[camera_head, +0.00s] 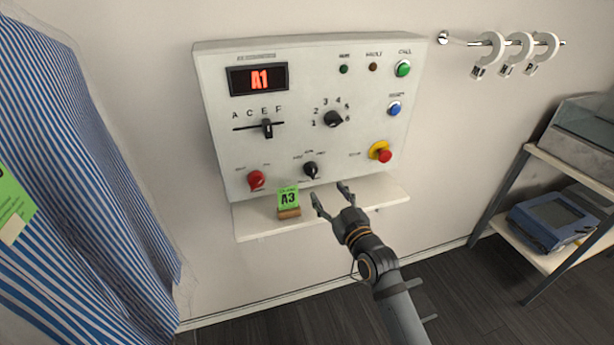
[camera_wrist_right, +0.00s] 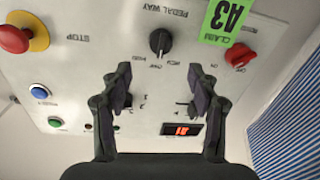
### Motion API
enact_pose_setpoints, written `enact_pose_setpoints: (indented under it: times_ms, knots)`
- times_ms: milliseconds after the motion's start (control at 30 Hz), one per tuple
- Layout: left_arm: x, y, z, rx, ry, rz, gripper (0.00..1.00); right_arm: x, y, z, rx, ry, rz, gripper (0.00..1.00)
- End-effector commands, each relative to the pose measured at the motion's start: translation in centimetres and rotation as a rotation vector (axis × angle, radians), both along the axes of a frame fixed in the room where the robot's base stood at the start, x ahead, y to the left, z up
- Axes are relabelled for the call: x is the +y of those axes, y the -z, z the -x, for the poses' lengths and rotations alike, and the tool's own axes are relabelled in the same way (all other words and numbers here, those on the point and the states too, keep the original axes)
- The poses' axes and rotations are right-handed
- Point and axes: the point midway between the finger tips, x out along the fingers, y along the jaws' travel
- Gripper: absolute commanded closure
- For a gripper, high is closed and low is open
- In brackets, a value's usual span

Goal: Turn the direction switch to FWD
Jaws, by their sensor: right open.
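The direction switch appears to be the small black knob (camera_head: 311,170) low in the middle of the white control panel (camera_head: 215,125). Small labels sit around it, too small to read surely. In the wrist view, which is upside down, this knob (camera_wrist_right: 160,41) lies beyond the fingertips, roughly centred between them. The right gripper's fingers (camera_wrist_right: 160,80) also show in the wrist view. My left gripper is not in view.
A shelf (camera_head: 370,201) under the panel holds a green A3 card (camera_head: 288,197). Near the knob are a red knob (camera_head: 256,179), a numbered dial (camera_head: 333,119) and a red stop button (camera_head: 384,156). A striped cloth (camera_head: 85,200) hangs left.

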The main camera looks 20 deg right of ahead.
Motion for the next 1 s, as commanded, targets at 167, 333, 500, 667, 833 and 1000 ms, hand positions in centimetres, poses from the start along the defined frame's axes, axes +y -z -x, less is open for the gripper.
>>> enact_pose_setpoints:
  times_ms: [167,333,500,667,833,1000]
  knots:
    - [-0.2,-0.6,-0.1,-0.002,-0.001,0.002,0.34,0.4,-0.3,-3.8,-0.002,0.001,-0.005,0.4]
    - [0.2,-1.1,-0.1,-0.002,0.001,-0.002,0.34,0.8,-0.3,-7.1,-0.001,0.0,-0.004,0.4]
    - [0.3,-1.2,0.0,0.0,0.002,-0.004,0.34,1.0,-0.1,-9.0,0.001,0.0,-0.003,0.4]
    - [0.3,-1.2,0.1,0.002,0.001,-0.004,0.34,1.1,0.0,-9.4,0.001,0.0,-0.002,0.4]
    - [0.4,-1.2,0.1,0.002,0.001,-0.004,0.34,1.1,0.0,-9.4,0.001,0.0,-0.002,0.41]
    - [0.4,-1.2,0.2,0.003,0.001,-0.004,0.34,1.1,0.0,-9.3,0.001,0.0,-0.002,0.64]
